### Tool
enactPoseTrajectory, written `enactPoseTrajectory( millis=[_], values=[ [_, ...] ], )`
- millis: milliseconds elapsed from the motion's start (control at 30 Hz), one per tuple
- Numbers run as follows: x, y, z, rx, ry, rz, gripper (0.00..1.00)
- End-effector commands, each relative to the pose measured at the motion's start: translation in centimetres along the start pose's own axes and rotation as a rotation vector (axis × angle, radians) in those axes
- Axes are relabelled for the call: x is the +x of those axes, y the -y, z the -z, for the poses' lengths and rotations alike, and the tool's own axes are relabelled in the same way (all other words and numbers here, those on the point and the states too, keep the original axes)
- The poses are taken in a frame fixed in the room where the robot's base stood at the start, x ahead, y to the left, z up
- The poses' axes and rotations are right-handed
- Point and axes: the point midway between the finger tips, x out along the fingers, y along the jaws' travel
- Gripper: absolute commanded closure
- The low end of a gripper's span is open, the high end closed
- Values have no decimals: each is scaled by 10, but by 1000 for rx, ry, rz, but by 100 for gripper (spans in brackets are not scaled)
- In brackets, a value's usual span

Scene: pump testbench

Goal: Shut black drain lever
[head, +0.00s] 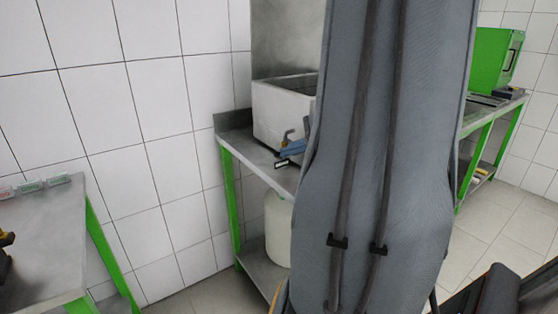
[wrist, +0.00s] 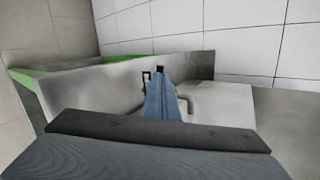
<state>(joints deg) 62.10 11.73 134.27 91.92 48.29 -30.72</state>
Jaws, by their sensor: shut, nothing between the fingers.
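My blue gripper (wrist: 163,98) is shut and empty, pointing away from the wrist camera towards the tank's drain. In the head view its blue end (head: 291,151) shows beside the drain tap (head: 287,135) on the tank front. A grey bent drain pipe (wrist: 186,103) shows just right of the fingers in the wrist view. A small black piece (wrist: 160,69) shows at the fingertips; I cannot tell whether it is the drain lever or part of my gripper. The lever's position and any contact are unclear. The pale tank (head: 280,110) stands on the steel bench.
The steel bench (head: 240,146) has green legs, and a white container (head: 278,228) stands on its lower shelf. Another bench (head: 45,240) is at the left. A green box (head: 490,58) sits on a bench at the right. My arm hides much of the head view's middle.

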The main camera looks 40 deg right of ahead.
Motion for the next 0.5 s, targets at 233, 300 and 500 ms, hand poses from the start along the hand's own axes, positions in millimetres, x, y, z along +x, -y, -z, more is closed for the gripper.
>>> enactPoseTrajectory(
  millis=[233,300,500],
  values=[
    [-2,0,6,4,-4,2,100],
    [-1,0,8,4,-4,3,100],
    [1,-2,16,4,-1,2,100]
  ],
)
